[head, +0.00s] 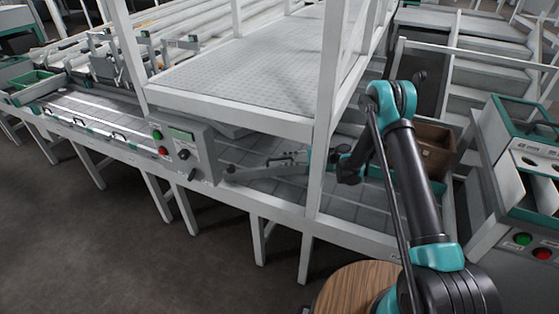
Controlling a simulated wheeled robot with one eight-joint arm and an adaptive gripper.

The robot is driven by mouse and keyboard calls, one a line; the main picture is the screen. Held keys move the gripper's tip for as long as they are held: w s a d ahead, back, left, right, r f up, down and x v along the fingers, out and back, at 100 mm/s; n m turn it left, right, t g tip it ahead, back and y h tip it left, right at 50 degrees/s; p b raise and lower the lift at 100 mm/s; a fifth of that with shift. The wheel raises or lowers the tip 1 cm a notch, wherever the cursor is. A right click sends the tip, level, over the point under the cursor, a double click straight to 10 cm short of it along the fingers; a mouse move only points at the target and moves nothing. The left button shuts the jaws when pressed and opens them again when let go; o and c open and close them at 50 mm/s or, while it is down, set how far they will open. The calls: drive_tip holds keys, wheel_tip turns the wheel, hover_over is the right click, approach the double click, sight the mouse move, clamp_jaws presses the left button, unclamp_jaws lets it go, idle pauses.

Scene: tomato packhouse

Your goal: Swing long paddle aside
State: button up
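The long paddle (255,172) looks like a grey bar lying low across the conveyor bed, under the raised platform. Its left end, with a dark tip, is near the control box. My arm comes in from the right, and its wrist passes behind a white upright post. My gripper (286,160) appears to be left of that post, at or close to the right part of the bar. It is small and dark there, partly hidden by the post. I cannot tell whether its fingers touch the bar or whether they are open or shut.
A white post (327,110) and the raised platform (250,65) closely bound the space around my wrist. A control box (180,150) with green and red buttons stands left. A brown crate (432,150) is behind my arm. A machine with green-edged trays (520,160) stands right.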

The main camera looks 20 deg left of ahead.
drive_tip(key=shift+x, duration=1.55)
clamp_jaws()
